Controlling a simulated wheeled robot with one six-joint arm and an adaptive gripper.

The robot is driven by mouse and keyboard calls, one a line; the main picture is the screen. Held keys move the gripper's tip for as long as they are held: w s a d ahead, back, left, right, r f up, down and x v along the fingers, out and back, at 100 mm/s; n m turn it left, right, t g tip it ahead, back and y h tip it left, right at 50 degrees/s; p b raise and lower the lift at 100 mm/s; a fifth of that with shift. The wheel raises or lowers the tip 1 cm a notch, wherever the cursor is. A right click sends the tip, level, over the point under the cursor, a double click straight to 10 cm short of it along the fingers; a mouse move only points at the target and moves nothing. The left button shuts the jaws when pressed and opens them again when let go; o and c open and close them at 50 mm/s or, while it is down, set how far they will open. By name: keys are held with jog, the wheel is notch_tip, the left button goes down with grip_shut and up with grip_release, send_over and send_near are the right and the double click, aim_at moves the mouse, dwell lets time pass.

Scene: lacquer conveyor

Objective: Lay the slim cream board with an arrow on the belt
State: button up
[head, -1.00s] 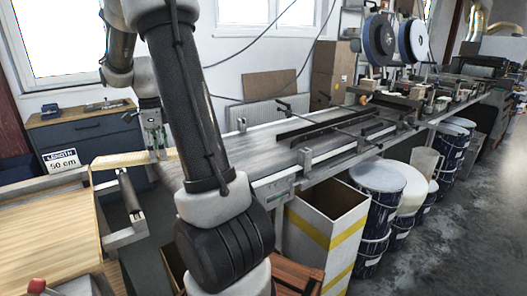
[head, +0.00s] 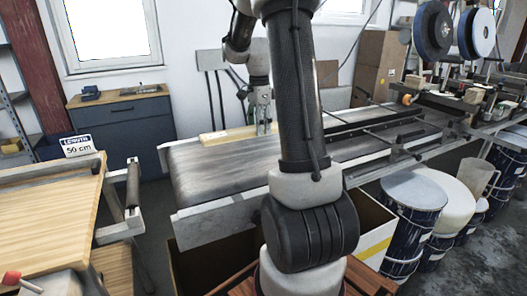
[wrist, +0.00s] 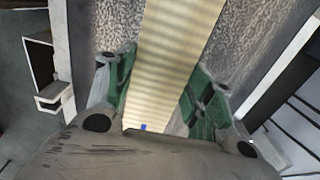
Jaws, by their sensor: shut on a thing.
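The slim cream board (head: 227,136) is in my gripper (head: 262,128), over the far side of the grey belt (head: 215,168) near its left end. In the wrist view the board (wrist: 180,50) runs lengthwise between the green-padded fingers of my gripper (wrist: 160,85), which is shut on it. Grey belt surface shows on both sides of the board there. A small blue mark lies on the board near the palm; I cannot make out an arrow shape. I cannot tell whether the board touches the belt. My arm hides part of the belt in the head view.
A wooden table (head: 45,215) with a roller bracket (head: 132,185) stands at the left, with a gap before the belt. A dark rail (head: 375,128) runs along the belt farther right. Drums (head: 410,192) and an open yellow-striped box (head: 372,240) stand in front of it.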

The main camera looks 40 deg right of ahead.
aim_at(259, 157)
notch_tip(259, 157, down, 9)
jog(key=shift+f, duration=0.15)
dwell(0.4)
jog(key=o, duration=1.3)
jog(key=shift+f, duration=0.1)
jog(key=shift+c, duration=0.2)
notch_tip(259, 157, up, 12)
jog(key=s+a+r+n+t, duration=0.2)
jog(key=s+a+r+n, duration=0.7)
jog(key=s+a+n, duration=0.25)
jog(key=s+a+f+n+t, duration=0.2)
jog(key=s+a+n, duration=0.4)
jog(key=s+n, duration=0.3)
jog(key=shift+s+a, duration=0.35)
jog(key=shift+s, duration=0.65)
